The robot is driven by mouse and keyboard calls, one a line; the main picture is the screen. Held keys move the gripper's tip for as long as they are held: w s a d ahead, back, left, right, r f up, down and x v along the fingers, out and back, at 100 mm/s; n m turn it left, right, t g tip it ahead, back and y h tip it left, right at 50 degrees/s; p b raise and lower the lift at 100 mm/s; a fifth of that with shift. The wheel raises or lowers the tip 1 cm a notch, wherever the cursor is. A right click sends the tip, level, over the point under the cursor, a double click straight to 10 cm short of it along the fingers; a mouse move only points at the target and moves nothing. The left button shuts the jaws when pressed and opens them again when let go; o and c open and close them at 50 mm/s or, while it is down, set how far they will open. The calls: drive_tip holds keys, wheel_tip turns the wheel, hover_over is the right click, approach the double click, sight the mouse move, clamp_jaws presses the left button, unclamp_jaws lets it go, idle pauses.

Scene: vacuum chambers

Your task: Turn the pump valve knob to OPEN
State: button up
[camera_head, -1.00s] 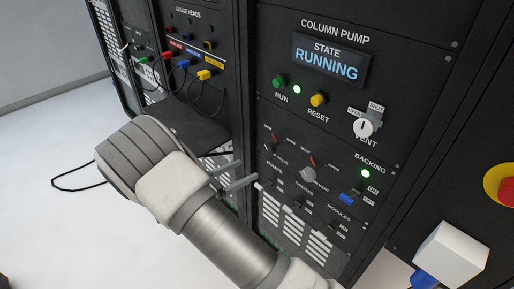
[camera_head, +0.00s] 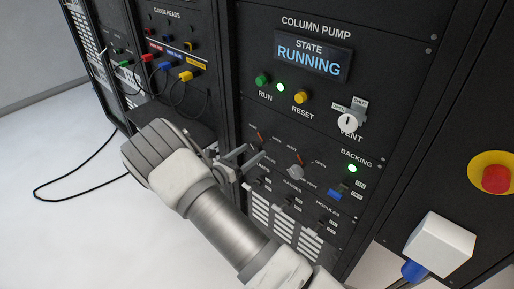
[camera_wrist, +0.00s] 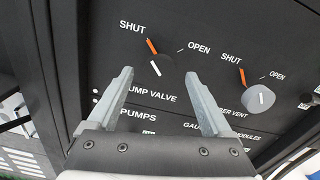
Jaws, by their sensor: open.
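The pump valve knob (camera_wrist: 163,66) is dark and round on the black panel, with a white line on its face. The line runs along the orange mark (camera_wrist: 152,46) by SHUT; OPEN is printed to its right. My gripper (camera_wrist: 161,75) is open and empty. In the wrist view its fingertips appear on either side of the knob, but I cannot tell whether they reach around it. In the head view my gripper (camera_head: 252,157) is at the panel's left part, largely covering the knob.
The grey chamber vent knob (camera_wrist: 260,100) is close to the right of the right finger. Switches and vent slots lie below. Cables (camera_head: 180,100) hang at left.

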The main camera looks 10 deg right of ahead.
sight(254, 150)
drive_tip(key=shift+x, duration=1.8)
clamp_jaws()
